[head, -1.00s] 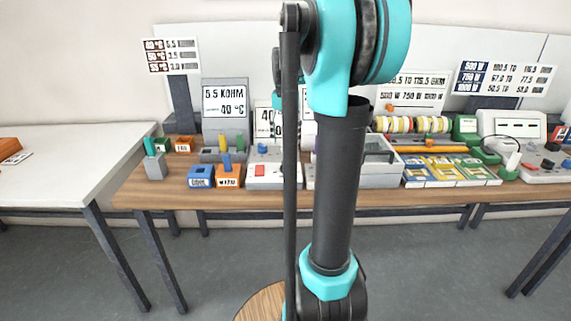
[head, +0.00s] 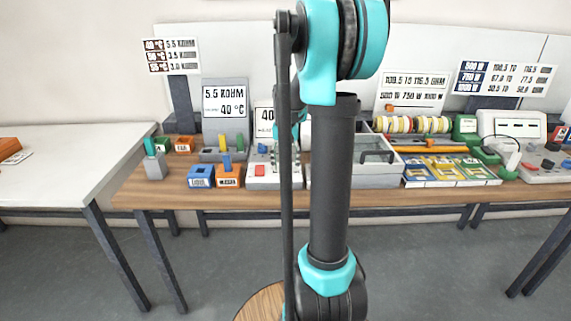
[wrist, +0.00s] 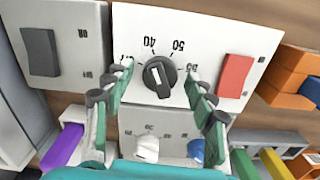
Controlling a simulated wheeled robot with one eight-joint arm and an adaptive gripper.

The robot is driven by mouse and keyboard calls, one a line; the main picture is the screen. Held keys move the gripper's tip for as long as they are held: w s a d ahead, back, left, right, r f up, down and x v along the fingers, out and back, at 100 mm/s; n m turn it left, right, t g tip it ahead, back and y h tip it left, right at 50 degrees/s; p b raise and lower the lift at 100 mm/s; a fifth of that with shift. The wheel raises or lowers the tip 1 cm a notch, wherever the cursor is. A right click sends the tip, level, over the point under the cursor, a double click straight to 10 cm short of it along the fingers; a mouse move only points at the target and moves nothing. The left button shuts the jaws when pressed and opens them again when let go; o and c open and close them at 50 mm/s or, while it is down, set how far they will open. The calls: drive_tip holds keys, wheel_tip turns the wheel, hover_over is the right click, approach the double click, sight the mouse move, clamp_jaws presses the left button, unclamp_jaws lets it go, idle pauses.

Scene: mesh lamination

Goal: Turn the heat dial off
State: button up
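The heat dial (wrist: 159,76), a round black knob with a pale mark, sits on a white panel (wrist: 205,40) printed with numbers such as 40 and 50. In the wrist view my gripper (wrist: 160,79) is open, its fingers on either side of the dial. I cannot tell whether they touch it. The dial's exact setting is hard to read. A red rocker switch (wrist: 235,76) is beside it on the same panel. In the head view the white box (head: 256,182) shows on the table, and my arm hides the dial.
A grey unit with a dark switch (wrist: 41,52) stands left of the panel in the wrist view. Orange and blue blocks (wrist: 290,72) are close on the right. White and blue knobs (wrist: 147,148) lie below, between the fingers. A grey lidded box (head: 380,172) stands right of my arm.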

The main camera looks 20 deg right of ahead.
drive_tip(key=c, duration=1.1)
drive_tip(key=shift+c, duration=0.2)
drive_tip(key=shift+n, duration=0.3)
drive_tip(key=n, duration=0.4)
drive_tip(key=shift+n, duration=2.6)
drive_tip(key=o, duration=1.2)
drive_tip(key=shift+c, duration=0.2)
drive_tip(key=shift+r, duration=0.15)
